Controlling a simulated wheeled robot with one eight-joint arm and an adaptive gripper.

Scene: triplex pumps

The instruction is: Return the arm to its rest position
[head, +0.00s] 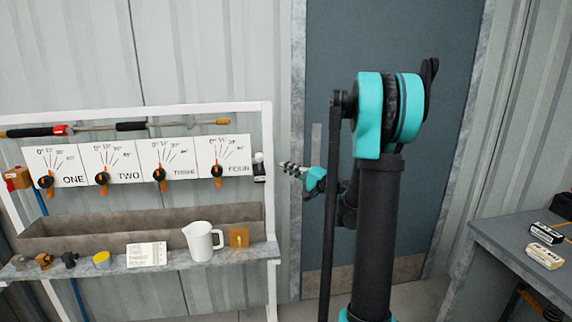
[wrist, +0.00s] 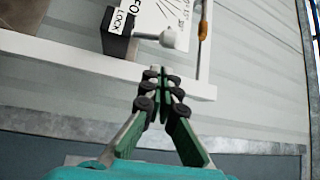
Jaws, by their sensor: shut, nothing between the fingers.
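My arm (head: 378,230) stands right of the panel frame, in front of the blue-grey door. My gripper (head: 291,168) points left toward the right end of the panel, just right of the frame's white upright. In the wrist view my gripper (wrist: 160,80) is shut with its fingertips together and nothing between them. A black block labelled LOCK (wrist: 118,42) with a rod and a light ball end (wrist: 168,38) lies beyond the fingertips, apart from them. In the head view this lock part (head: 259,168) sits beside the FOUR dial.
The panel carries dials ONE to FOUR (head: 217,155). Its shelf (head: 222,254) holds a white jug (head: 201,240), an amber block (head: 239,237), a paper card (head: 146,254) and small parts. A lance (head: 130,127) lies along the top. A table (head: 500,245) stands at right.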

